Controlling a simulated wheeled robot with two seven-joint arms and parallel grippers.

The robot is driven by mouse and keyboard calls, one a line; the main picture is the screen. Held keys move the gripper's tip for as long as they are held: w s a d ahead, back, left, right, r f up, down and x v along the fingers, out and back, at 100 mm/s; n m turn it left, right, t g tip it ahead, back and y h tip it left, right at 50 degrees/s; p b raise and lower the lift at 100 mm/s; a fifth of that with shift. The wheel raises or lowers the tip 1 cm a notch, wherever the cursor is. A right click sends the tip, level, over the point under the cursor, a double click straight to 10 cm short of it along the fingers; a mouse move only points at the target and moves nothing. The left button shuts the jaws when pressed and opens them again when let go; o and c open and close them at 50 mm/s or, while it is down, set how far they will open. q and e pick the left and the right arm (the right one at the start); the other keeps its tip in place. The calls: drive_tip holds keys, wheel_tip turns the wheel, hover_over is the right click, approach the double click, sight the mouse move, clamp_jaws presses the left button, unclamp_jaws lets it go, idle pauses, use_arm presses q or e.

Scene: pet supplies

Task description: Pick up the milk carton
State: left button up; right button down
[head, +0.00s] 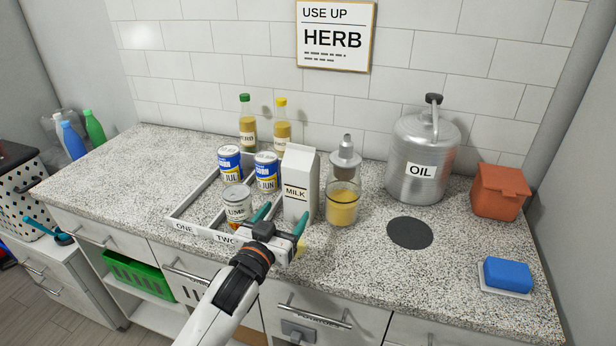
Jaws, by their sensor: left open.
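The gripper hides part of the carton's base. My right gripper is not in view.
A glass jar with yellow contents (342,205) stands close right of the carton. Two bottles (247,125) stand behind. A metal oil canister (421,155) is farther right. The right front counter is mostly free.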

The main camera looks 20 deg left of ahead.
sight(295, 195)
use_arm(q)
drive_tip(key=w, duration=0.5)
drive_tip(key=shift+d+r+p, duration=0.2)
drive_tip(key=shift+p, duration=0.2)
drive_tip(key=shift+w, duration=0.3)
drive_tip(key=w+p, duration=0.1)
drive_tip(key=w, duration=0.3)
drive_tip(key=shift+w, duration=0.4)
drive_tip(key=shift+w+d+f, duration=0.15)
drive_tip(key=shift+w, duration=0.25)
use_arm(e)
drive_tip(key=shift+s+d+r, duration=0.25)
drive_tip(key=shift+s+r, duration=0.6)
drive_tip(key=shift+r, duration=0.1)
use_arm(q)
drive_tip(key=shift+s, duration=0.1)
drive_tip(key=c, duration=1.4)
drive_tip(key=shift+r, duration=0.2)
drive_tip(key=shift+c, duration=0.2)
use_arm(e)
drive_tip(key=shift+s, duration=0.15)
